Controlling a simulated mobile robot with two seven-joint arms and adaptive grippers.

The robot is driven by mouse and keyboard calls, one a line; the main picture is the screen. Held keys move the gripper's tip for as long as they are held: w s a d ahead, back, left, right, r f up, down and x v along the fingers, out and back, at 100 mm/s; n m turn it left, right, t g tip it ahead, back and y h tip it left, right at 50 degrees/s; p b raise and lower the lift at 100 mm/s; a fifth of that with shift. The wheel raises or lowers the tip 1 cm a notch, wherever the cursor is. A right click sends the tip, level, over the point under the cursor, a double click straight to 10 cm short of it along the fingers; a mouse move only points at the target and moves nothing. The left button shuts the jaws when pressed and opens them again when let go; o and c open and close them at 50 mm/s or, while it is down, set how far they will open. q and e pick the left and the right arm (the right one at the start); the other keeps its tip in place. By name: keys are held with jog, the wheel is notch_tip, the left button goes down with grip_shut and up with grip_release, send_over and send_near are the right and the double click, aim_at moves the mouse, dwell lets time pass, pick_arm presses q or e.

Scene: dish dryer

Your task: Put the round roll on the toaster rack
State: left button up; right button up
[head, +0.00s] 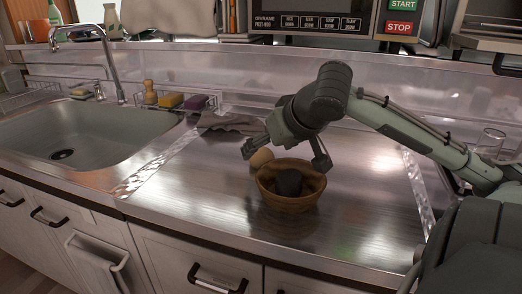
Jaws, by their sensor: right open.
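A round, light-brown roll (262,158) is on the steel counter, just behind the brown bowl (287,205) and partly hidden by it. My right gripper (285,157) reaches down from the right with its fingers wide apart. Its left finger is near the roll's left side and its right finger is over the bowl's back right rim. I cannot tell whether either finger touches anything. A wire rack (495,45) shows in an appliance at the top right edge, cut off by the frame; it may be the toaster rack. My left gripper is out of view.
A dark object or shadow (289,183) shows inside the bowl. A grey cloth (233,122) lies behind. The sink (70,135) is at left, with a brush (150,93) and sponges (170,99) behind it. A glass (491,142) stands far right. The counter left of the bowl is clear.

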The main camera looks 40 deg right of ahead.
aim_at(264, 154)
jog(key=shift+f, duration=0.15)
jog(key=shift+w+d+f, duration=0.15)
jog(key=shift+w+f, duration=0.1)
jog(key=shift+f, duration=0.05)
jog(key=b+x, duration=0.1)
jog(key=x, duration=0.2)
jog(key=shift+w+d+f, duration=0.15)
jog(key=shift+f, duration=0.2)
jog(key=shift+w+f, duration=0.2)
jog(key=shift+w, duration=0.1)
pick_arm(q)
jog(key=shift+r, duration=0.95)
pick_arm(e)
jog(key=c, duration=1.2)
